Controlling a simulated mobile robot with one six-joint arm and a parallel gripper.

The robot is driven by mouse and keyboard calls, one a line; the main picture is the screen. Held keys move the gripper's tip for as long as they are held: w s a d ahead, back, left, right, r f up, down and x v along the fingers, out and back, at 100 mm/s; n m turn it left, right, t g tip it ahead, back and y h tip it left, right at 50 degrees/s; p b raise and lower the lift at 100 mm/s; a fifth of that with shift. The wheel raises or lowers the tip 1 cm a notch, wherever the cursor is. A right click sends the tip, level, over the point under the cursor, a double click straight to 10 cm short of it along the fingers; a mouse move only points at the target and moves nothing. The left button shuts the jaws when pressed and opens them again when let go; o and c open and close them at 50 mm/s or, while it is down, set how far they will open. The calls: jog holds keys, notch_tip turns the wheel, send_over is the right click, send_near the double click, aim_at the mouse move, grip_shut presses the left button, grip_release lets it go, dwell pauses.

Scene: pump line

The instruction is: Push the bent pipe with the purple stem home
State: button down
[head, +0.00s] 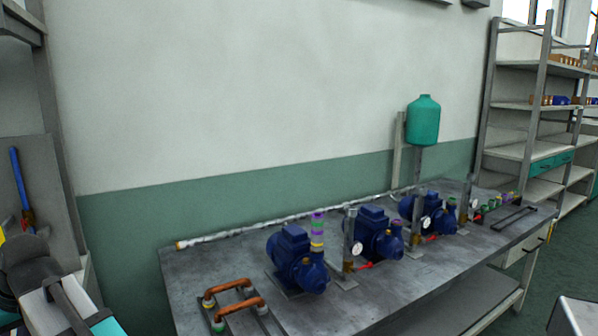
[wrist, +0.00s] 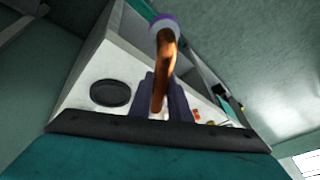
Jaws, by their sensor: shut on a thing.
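My gripper (wrist: 160,98) shows in the wrist view, its dark fingers shut on a bent copper pipe (wrist: 164,70). The pipe points away from the palm, and its far end carries a purple ring (wrist: 163,20) with a pale band. The held pipe cannot be made out clearly in the head view. Whether its purple end touches anything is not visible.
Two bent copper pipes (head: 237,303) lie at the left front of the grey bench (head: 190,275). More blue pumps (head: 372,235), valves with red levers and a teal tank (head: 423,121) stand along it. A shelf rack (head: 535,105) stands at right.

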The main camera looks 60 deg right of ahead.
jog(key=shift+d, duration=0.15)
jog(key=s+d+r+m+h+p, duration=0.25)
jog(key=d+r+m+p, duration=0.2)
jog(key=d, duration=0.95)
jog(key=s+d+r+m+h+p, duration=0.1)
jog(key=s+d+r+m+p, duration=0.4)
jog(key=d, duration=0.8)
jog(key=s+d+r+m+h+p, duration=0.15)
jog(key=d+r+m+p, duration=0.35)
jog(key=d, duration=0.9)
jog(key=s+d+r+m+g+p, duration=0.1)
jog(key=s+d+r+m+p, duration=0.2)
jog(key=s+d, duration=0.6)
jog(key=s+d+r+m+g+h+p, duration=0.1)
jog(key=s+d+r+m+p, duration=0.3)
jog(key=s+d, duration=0.5)
jog(key=s+d+r+m+g+h+p, duration=0.1)
jog(key=s+d+r+m+g+p, duration=0.2)
jog(key=s+d+p, duration=0.4)
jog(key=s+d+m, duration=0.1)
jog(key=s+d, duration=0.1)
jog(key=s, duration=0.4)
jog(key=shift+s+r+p, duration=0.3)
jog(key=shift+s+r, duration=0.05)
jog(key=shift+r, duration=0.05)
jog(key=shift+f, duration=0.2)
jog(key=shift+f+b, duration=1.8)
jog(key=shift+f, duration=1.2)
